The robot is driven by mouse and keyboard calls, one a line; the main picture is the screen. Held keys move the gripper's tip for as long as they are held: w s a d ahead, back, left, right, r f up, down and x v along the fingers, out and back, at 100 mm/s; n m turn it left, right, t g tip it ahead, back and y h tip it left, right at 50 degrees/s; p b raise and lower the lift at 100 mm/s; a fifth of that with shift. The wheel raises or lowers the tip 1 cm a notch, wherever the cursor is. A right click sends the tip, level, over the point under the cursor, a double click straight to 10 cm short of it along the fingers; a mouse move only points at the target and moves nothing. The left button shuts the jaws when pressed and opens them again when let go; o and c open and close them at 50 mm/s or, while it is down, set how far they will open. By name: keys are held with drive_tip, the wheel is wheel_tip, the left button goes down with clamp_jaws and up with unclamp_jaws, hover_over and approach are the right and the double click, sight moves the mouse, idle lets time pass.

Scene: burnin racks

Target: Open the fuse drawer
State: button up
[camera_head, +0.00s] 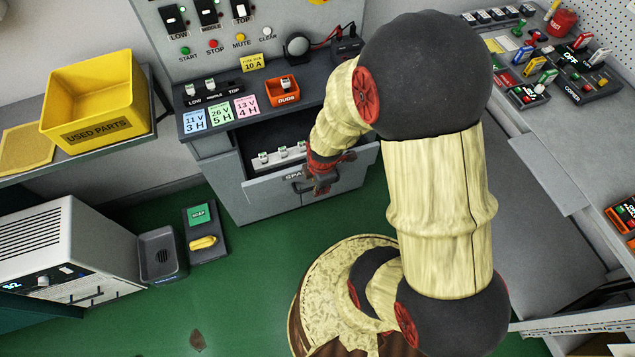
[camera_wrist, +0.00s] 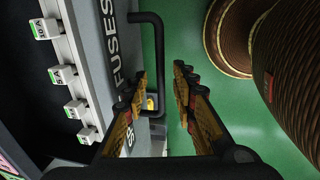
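The fuse drawer (camera_head: 262,189) is under the bench and stands partly open, with its front pulled out from the cabinet. Several white fuses (camera_head: 280,156) show inside it. In the wrist view the drawer front (camera_wrist: 112,60) reads "FUSES", and a dark bar handle (camera_wrist: 158,55) sticks out from it. My gripper (camera_head: 320,182) is at the drawer front, partly covering the label and handle. In the wrist view its two fingers (camera_wrist: 160,75) are apart, with the handle bar in the gap between them. I see no finger clearly pressed on the bar.
The bench (camera_head: 225,97) above holds switches, coloured cards and an orange DUDS box (camera_head: 283,90). A yellow USED PARTS bin (camera_head: 97,95) is at left. Green floor before the drawer is clear.

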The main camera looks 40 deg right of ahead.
wheel_tip(320, 180, up, 12)
drive_tip(key=s, duration=0.2)
drive_tip(key=shift+a+f, duration=0.15)
drive_tip(key=shift+a, duration=0.15)
idle(0.4)
drive_tip(key=s+a+r+m+t, duration=0.1)
drive_tip(key=s+a+r+m, duration=0.1)
drive_tip(key=a+r+m, duration=0.2)
drive_tip(key=s+a+r+m+t, duration=0.2)
drive_tip(key=a+r+m, duration=0.3)
drive_tip(key=r+m, duration=0.5)
wheel_tip(320, 180, up, 8)
drive_tip(key=shift+s+a+r+m+y, duration=0.15)
drive_tip(key=shift+s+a+m+y, duration=0.2)
drive_tip(key=shift+s, duration=0.35)
